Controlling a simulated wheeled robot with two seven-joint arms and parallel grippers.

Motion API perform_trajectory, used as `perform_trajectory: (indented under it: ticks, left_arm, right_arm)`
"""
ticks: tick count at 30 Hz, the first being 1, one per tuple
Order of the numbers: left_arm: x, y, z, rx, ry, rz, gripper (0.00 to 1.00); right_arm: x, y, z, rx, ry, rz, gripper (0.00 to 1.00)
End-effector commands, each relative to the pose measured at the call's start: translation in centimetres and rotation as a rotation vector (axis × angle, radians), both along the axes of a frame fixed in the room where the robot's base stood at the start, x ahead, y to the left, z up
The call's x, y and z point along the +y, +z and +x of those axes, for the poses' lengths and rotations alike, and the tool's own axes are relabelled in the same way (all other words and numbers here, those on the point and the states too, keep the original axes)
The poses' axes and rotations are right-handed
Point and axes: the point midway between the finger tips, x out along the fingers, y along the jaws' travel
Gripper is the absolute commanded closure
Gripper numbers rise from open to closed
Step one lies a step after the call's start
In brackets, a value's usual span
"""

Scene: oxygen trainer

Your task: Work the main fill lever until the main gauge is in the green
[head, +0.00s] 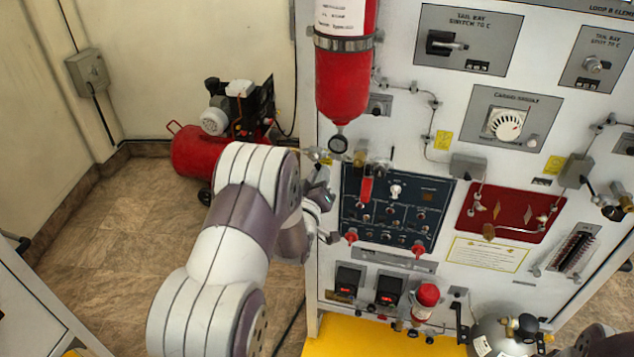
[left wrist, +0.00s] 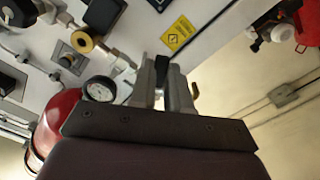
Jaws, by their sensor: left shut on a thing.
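My left gripper (head: 321,184) is at the left edge of the white panel, just below the red cylinder. In the left wrist view its two fingers (left wrist: 165,84) are closed on a black lever handle (left wrist: 161,68), which I take to be the main fill lever. The fingers hide part of it. A round gauge with a dark rim (head: 338,144) hangs under the cylinder; a white-faced gauge also shows in the left wrist view (left wrist: 100,89). It is too small to read whether its needle is in the green. My right gripper is not in view.
The red cylinder (head: 343,85) hangs above the gripper. A dark blue switch panel (head: 430,192) and a red panel (head: 511,212) lie to the right. A red compressor (head: 195,152) stands on the floor behind my left arm. Open tiled floor lies left.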

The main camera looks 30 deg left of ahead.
Motion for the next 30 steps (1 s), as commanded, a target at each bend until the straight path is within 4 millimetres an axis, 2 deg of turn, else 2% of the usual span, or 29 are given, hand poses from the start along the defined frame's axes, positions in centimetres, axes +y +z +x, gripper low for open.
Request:
perform_trajectory:
  ticks: [19, 20, 21, 22, 30]
  left_arm:
    - [-0.18, 0.14, 0.04, -0.013, 0.001, -0.057, 1.00]
    - [-0.17, 0.15, 0.04, -0.013, 0.001, -0.057, 0.77]
    - [-0.17, 0.15, 0.04, -0.013, 0.001, -0.057, 0.64]
    - [-0.17, 0.15, 0.04, -0.013, 0.001, -0.057, 0.57]
    - [-0.18, 0.11, -0.01, -0.013, 0.000, -0.055, 0.57]
  right_arm:
    - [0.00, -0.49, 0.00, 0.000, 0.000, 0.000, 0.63]
    - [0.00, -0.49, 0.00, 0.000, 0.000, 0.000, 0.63]
    - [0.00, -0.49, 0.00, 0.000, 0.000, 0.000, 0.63]
    - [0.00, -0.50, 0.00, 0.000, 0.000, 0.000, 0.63]
    - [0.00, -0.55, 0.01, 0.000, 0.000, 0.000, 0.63]
